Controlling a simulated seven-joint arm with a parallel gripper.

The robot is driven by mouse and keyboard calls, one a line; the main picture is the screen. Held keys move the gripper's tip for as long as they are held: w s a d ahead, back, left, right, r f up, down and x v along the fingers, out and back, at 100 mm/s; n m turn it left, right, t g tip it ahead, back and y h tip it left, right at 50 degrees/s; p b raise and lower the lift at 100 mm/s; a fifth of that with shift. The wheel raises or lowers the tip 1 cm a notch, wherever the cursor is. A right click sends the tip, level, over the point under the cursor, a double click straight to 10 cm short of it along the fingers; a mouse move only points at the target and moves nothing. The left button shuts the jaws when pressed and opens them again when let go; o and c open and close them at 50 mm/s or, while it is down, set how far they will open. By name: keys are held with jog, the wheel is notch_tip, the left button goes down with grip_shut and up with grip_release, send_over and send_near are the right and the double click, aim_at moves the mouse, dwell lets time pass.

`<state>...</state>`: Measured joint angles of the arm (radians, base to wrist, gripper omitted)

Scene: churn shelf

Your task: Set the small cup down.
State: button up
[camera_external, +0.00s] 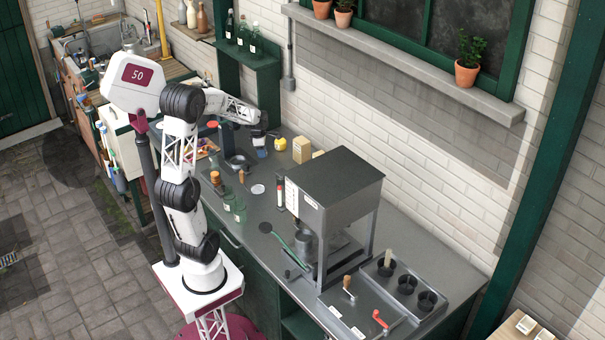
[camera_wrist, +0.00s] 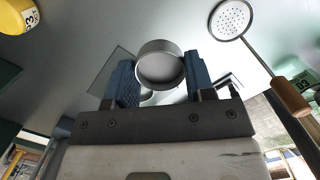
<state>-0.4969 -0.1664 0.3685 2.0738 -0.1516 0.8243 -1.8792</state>
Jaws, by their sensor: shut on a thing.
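The small cup (camera_wrist: 160,66) is a round grey metal cup. In the wrist view it sits between the two blue finger pads of my gripper (camera_wrist: 158,80), which is shut on it. I look at the cup's round end; its far side is hidden. In the external view my gripper (camera_external: 262,132) is at the far end of the dark counter, low over its back part. The cup is too small there to make out clearly, and I cannot tell whether it touches the surface.
A skimmer (camera_wrist: 231,18) with a wooden handle is at the right in the wrist view, and a yellow numbered object (camera_wrist: 17,15) is at the upper left. On the counter (camera_external: 262,208) stand a cream box (camera_external: 301,149), green-tinted jars (camera_external: 236,207) and a large metal machine (camera_external: 335,190).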

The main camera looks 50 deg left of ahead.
jog(key=s+d+f, duration=0.1)
jog(key=s+f, duration=0.1)
jog(key=s+d+f+n, duration=0.1)
jog(key=s+f, duration=0.2)
jog(key=s+d+f+n, duration=0.1)
jog(key=s+f, duration=0.1)
jog(key=s, duration=0.1)
jog(key=shift+d+f, duration=0.15)
jog(key=shift+d, duration=0.15)
jog(key=shift+w, duration=0.1)
send_over(271, 167)
jog(key=shift+s+f, duration=0.25)
jog(key=shift+f, duration=0.5)
jog(key=shift+f, duration=1.75)
jog(key=shift+f, duration=0.15)
jog(key=o, duration=0.9)
